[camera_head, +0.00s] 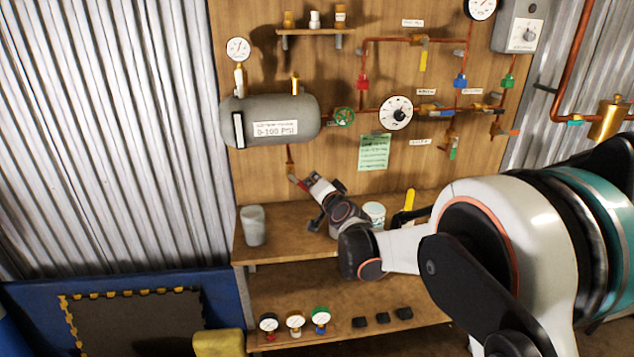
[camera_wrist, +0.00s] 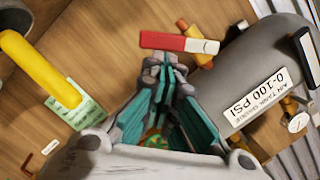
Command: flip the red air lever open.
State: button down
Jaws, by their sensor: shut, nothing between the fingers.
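The red air lever (camera_head: 294,181) hangs below the grey tank (camera_head: 250,120), at the lower end of a thin pipe in the head view. In the wrist view the lever (camera_wrist: 165,41) shows red with a pale end, lying across just ahead of my fingertips, beside a brass valve body (camera_wrist: 201,58). My gripper (camera_head: 314,180) is shut and empty, with its fingertips (camera_wrist: 164,68) close to the lever. I cannot tell if they touch it. The tank (camera_wrist: 245,75) with its 0-100 PSI label is to the right in the wrist view.
A green note (camera_head: 374,151) and a white dial gauge (camera_head: 396,112) are on the wooden panel. A grey cup (camera_head: 252,226) and a white tub (camera_head: 375,213) stand on the shelf below. A yellow handle (camera_wrist: 40,68) shows at left in the wrist view.

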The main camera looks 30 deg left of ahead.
aim_at(305, 190)
jog(key=shift+s+a+f+m+y+b, duration=0.25)
jog(key=shift+f+m+b, duration=0.15)
jog(key=shift+f+m, duration=0.3)
jog(key=shift+s+a+f+m+y+b, duration=0.2)
jog(key=shift+f+m+b, duration=0.25)
jog(key=shift+m, duration=0.3)
jog(key=shift+s+a+f+m+y+b, duration=0.15)
jog(key=shift+a+f+m+b, duration=0.15)
jog(key=shift+f+m, duration=0.4)
